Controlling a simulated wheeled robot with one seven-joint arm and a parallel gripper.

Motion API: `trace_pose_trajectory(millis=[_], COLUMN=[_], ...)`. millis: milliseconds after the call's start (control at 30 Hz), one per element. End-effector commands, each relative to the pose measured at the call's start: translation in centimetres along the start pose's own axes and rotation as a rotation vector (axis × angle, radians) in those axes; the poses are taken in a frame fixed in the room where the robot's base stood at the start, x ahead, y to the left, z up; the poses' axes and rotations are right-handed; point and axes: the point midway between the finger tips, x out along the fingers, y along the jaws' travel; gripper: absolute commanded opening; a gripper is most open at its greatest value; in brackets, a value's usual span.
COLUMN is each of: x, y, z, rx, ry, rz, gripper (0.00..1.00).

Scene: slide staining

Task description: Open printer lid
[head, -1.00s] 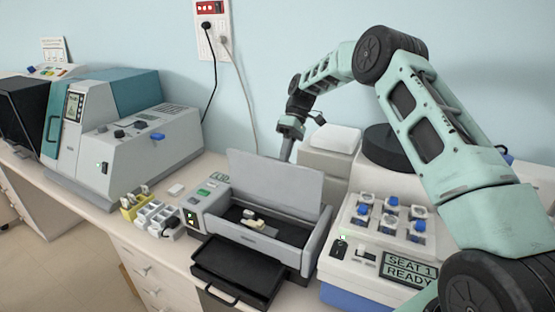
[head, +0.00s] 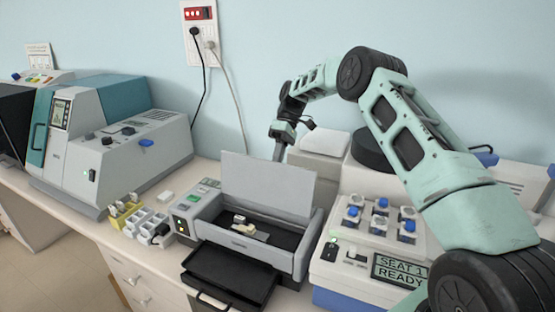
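The printer (head: 262,248) is a grey box on the counter with a black tray pulled out at its front. Its grey lid (head: 268,185) stands up, open, hinged along the back edge. Inside the dark bay lies a small white and beige part (head: 243,226). My gripper (head: 279,152) points down behind the lid, close to its upper right part. The lid hides the fingertips, so I cannot tell whether it touches the lid or whether the fingers are open or shut.
Right of the printer stands a white machine (head: 330,242) with several blue-topped pieces and a display reading SEAT 1 READY. Left are a yellow rack (head: 122,211), a white rack (head: 145,222) and a large grey and teal machine (head: 110,160). Cables hang from a wall outlet behind.

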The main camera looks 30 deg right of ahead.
Motion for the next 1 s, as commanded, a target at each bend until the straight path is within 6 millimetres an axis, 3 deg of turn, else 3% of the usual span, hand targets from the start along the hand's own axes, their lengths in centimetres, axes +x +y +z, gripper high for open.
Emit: trace_pose_trajectory(millis=[33, 100, 1000], x=[0.66, 0.63, 0.14], y=[1.37, 1.32, 0.78], z=[0.57, 0.54, 0.22], rx=[0.016, 0.015, 0.008], ry=[-0.004, -0.003, 0.002], rz=[0.015, 0.015, 0.014], gripper=[0.2, 0.31, 0.31])
